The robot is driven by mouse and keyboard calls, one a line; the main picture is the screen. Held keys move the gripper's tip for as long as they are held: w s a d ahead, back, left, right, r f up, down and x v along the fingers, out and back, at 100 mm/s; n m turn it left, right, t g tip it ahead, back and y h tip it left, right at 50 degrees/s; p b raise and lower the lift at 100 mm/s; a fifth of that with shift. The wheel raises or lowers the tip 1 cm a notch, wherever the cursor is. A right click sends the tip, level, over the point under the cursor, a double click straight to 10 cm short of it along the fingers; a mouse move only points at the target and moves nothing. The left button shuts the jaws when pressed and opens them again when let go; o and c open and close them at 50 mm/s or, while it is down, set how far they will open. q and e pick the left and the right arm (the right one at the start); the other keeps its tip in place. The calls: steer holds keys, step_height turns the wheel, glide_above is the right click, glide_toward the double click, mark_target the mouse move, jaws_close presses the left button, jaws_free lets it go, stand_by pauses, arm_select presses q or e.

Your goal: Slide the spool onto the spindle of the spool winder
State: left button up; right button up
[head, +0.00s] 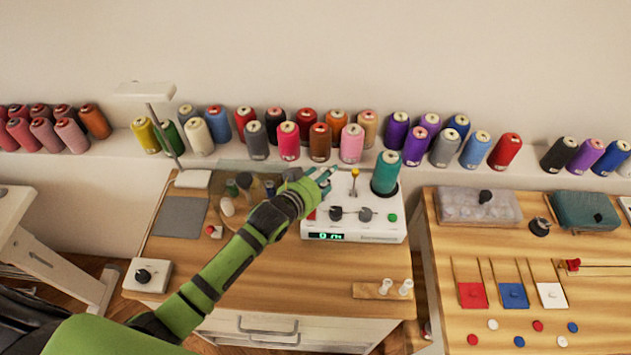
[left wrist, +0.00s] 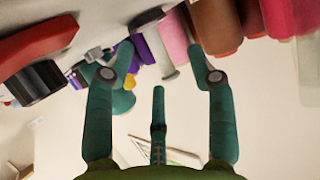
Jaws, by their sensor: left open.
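The spool winder (head: 352,215) is a white box with dark knobs, a lit green display and a large teal cone at its back right. My left gripper (head: 330,178) is over its back left corner. In the left wrist view the fingers of my left gripper (left wrist: 160,55) are spread open. A pale grey flanged cylinder, seemingly the spool (left wrist: 156,48), shows between the fingertips with a visible gap on its right. The spindle is hidden by the hand in the head view, so I cannot tell how the spool sits on it. My right gripper is not in view.
Two white spools (head: 386,287) stand on a wooden holder (head: 365,291) at the table's front right. Thread cones (head: 320,142) line the shelf behind. A lamp (head: 146,92) stands at the back left. A grey mat (head: 180,216) and a black-knobbed box (head: 147,275) are on the left.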

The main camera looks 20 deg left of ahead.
arm_select(q)
steer(key=v, duration=1.2)
